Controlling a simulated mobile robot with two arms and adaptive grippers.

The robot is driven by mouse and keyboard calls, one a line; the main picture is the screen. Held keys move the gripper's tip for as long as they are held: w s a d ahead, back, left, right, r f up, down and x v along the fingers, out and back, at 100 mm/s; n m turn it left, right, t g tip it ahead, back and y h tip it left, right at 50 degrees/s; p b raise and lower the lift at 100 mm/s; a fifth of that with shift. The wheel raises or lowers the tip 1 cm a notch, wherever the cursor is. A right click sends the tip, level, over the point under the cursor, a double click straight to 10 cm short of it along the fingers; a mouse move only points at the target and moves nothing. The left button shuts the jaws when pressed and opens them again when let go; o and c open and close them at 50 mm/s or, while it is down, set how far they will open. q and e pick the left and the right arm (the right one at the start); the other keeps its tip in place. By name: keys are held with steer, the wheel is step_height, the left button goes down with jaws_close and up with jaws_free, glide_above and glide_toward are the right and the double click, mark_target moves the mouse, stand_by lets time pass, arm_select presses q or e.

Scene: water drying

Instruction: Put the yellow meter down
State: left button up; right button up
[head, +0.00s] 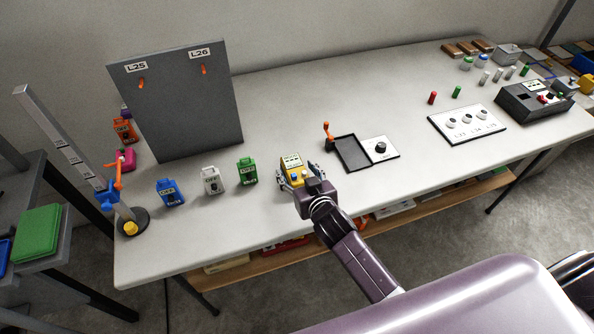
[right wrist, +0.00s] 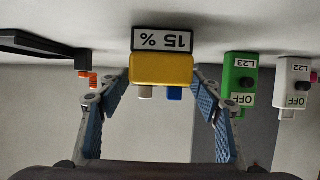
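The yellow meter (head: 295,179) is near the front edge of the white table, to the right of the green box. My right gripper (head: 296,182) reaches it from the front, its fingers on both sides of it. In the right wrist view, which is upside down, the yellow meter (right wrist: 162,69) sits between the two blue-padded fingers, and its label reads 15 %. The fingers appear to press on its sides. It is upright at or just above the tabletop; I cannot tell whether it touches. My left gripper is out of view.
Green (head: 246,171), white (head: 211,181) and blue (head: 169,192) OFF boxes stand left of the meter. A black tray (head: 352,153) with an orange-topped post is to its right. A grey panel (head: 185,105) stands behind. The table middle behind the meter is clear.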

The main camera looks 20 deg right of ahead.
steer(key=shift+r, duration=0.1)
steer(key=shift+s+r, duration=0.1)
steer(key=shift+s, duration=0.05)
steer(key=v, duration=1.1)
steer(key=shift+s+r, duration=0.25)
steer(key=shift+s, duration=0.05)
